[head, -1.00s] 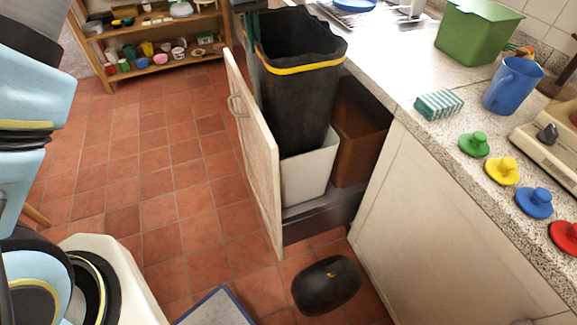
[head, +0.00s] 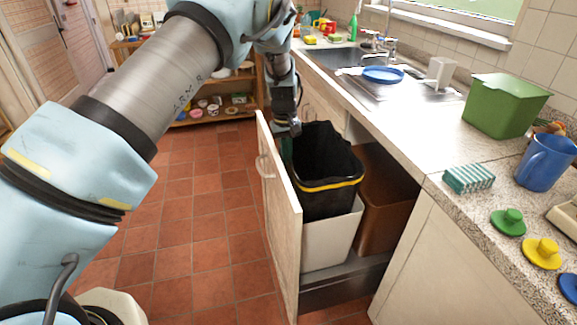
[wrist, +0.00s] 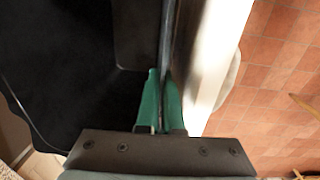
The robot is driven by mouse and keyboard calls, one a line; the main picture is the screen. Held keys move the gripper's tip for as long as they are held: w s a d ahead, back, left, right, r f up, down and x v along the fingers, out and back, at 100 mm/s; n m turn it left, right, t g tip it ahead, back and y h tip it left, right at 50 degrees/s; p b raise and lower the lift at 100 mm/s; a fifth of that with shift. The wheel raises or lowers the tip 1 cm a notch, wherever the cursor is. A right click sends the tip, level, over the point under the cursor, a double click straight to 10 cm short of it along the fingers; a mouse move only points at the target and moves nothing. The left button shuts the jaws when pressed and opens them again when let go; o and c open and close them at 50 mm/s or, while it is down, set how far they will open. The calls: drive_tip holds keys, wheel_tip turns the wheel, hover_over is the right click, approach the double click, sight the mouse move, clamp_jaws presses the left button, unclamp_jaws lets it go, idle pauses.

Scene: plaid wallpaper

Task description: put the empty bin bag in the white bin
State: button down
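The black bin bag (head: 335,201), open at the top with a yellow band, stands upright with its lower part inside the white bin (head: 327,245). Its band and mouth are above the bin's rim. The white bin is in the pulled-out drawer under the counter. My gripper (head: 287,148) is at the bag's far left edge, beside the drawer front. In the wrist view its green fingers (wrist: 161,103) are close together with a thin dark edge of the bag between them. The black bag (wrist: 75,65) fills the left of that view. The bag's bottom is hidden in the bin.
A brown bin (head: 388,215) stands right of the white one. The open drawer front (head: 281,205) is close to my gripper's side. The counter holds a green box (head: 503,108), a blue jug (head: 545,163) and a striped sponge (head: 468,178). The floor at left is clear.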

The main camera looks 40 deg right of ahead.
sight(287, 167)
wheel_tip(287, 167, down, 3)
drive_tip(key=shift+f+p, duration=0.1)
drive_tip(key=shift+p, duration=0.35)
drive_tip(key=shift+f+b, duration=0.4)
drive_tip(key=shift+f, duration=0.2)
drive_tip(key=c, duration=1.3)
unclamp_jaws()
drive_tip(key=shift+c, duration=0.2)
wheel_tip(287, 167, up, 13)
drive_tip(key=b, duration=0.2)
drive_tip(key=shift+a, duration=0.3)
